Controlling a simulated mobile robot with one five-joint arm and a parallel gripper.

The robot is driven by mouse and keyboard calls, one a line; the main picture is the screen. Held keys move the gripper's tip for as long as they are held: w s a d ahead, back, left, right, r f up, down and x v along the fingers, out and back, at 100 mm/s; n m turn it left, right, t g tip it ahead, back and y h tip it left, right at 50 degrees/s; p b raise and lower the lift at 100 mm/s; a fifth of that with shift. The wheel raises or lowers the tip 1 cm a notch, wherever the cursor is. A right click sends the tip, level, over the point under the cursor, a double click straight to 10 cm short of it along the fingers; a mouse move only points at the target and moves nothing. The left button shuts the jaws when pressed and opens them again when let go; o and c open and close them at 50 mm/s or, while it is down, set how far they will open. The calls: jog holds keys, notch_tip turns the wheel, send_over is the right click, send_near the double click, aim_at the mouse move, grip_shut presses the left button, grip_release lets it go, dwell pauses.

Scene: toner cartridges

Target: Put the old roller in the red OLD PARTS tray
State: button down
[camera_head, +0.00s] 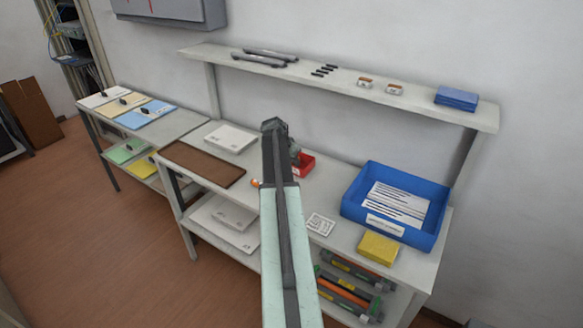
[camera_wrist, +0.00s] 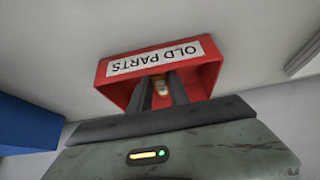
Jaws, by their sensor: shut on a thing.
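The red OLD PARTS tray (camera_head: 306,164) stands on the bench, partly hidden behind my arm in the head view. In the wrist view the red tray (camera_wrist: 116,92) fills the upper middle, its white label upside down. My gripper (camera_wrist: 162,92) reaches to the tray's opening, its two dark fingers close together. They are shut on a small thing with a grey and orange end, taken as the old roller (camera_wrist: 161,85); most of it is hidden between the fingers. I cannot tell whether it touches the tray floor. The head view hides the fingertips and the roller.
A blue bin (camera_head: 352,208) with papers and a yellow block (camera_head: 379,248) stand to the right. A brown mat (camera_head: 201,164) and a white box (camera_head: 230,138) lie to the left. The shelf (camera_head: 420,99) above holds rods, small black parts and blue packs.

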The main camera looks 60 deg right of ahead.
jog(key=shift+f, duration=0.2)
jog(key=c, duration=1.2)
grip_release()
jog(key=shift+r, duration=0.1)
jog(key=shift+c, duration=0.2)
jog(key=shift+r+p, duration=0.25)
jog(key=shift+p, duration=0.1)
jog(key=p+v, duration=1)
jog(key=v, duration=0.2)
jog(key=shift+f, duration=0.1)
